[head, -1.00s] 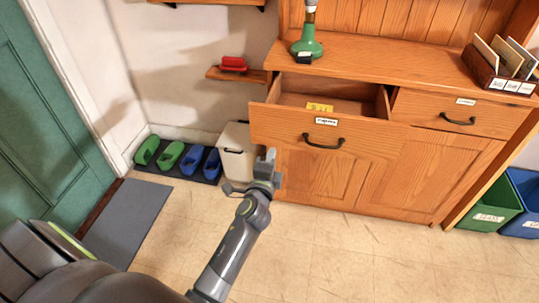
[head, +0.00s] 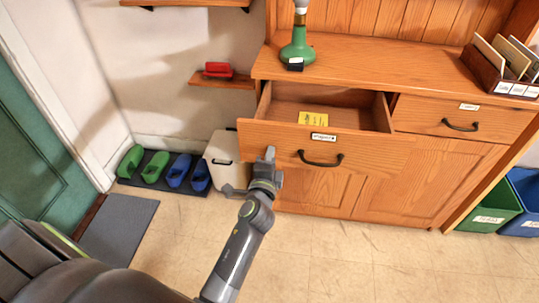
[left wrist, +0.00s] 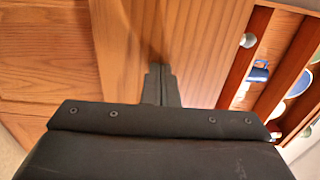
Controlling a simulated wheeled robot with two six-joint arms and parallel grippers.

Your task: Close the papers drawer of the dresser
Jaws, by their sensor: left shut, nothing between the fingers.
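The papers drawer (head: 375,150) of the wooden dresser stands open in the head view, at the dresser's upper left. Its front has a dark bar handle (head: 321,160) and a small white label (head: 323,137). A yellow item (head: 313,118) lies inside. My left gripper (head: 269,158) is shut and empty, pointing up in front of the drawer front's lower left part, left of the handle. I cannot tell whether it touches. In the left wrist view its shut fingers (left wrist: 160,72) stand against plain wood (left wrist: 205,40). My right gripper is out of view.
The drawer to the right (head: 425,115) is shut. A green-based lamp-like object (head: 298,52) and a card box (head: 495,78) stand on the dresser top. A white bin (head: 222,150) and several shoes (head: 155,167) are at left. The floor in front is clear.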

